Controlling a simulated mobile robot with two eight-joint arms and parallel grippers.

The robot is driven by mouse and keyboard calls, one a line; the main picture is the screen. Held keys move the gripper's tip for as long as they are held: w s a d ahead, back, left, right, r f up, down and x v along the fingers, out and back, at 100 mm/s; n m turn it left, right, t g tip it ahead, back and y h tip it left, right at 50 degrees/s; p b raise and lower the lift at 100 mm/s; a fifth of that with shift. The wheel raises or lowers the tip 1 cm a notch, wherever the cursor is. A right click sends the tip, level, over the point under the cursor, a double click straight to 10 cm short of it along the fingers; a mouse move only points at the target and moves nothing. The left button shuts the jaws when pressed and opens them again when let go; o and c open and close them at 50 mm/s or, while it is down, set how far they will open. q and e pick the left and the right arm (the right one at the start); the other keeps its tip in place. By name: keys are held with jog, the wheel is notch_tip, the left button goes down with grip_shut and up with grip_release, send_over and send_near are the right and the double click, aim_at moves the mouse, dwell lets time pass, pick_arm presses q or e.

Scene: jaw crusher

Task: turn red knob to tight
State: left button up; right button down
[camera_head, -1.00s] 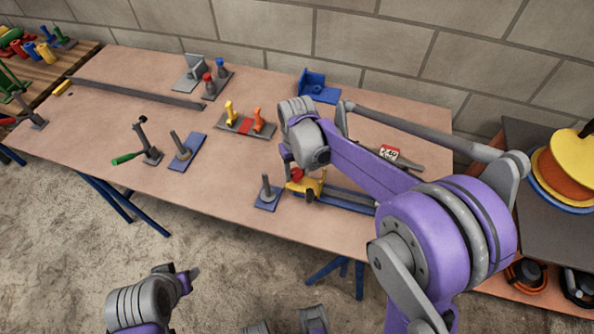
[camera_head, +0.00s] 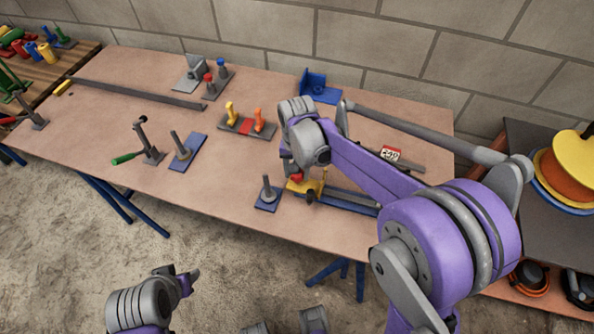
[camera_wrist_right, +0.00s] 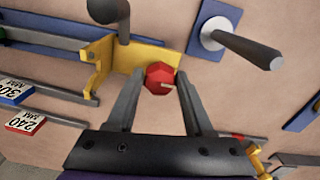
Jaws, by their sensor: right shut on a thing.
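The red knob (camera_wrist_right: 159,77) sits on the yellow bracket (camera_wrist_right: 133,54) of the jaw crusher, with a small pale mark on its side. In the head view the knob (camera_head: 296,178) shows just below my right wrist, beside the yellow part (camera_head: 312,186). My right gripper (camera_wrist_right: 160,79) has one finger on each side of the knob and is shut on it. In the head view my right wrist hides most of its fingers. My left gripper (camera_head: 191,275) hangs in front of the table, away from everything; its jaws are too small to judge.
A blue plate with a grey post (camera_head: 267,193) stands just left of the crusher. A dark round-ended handle (camera_wrist_right: 109,12) is close to the yellow bracket. A 240 label (camera_head: 390,154) lies behind my right arm. The table's (camera_head: 230,180) front middle is clear.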

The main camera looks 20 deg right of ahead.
dwell(0.3)
jog(key=shift+c, duration=1.4)
grip_release()
notch_tip(320, 180, up, 11)
jog(key=p, duration=0.1)
jog(key=shift+f, duration=0.1)
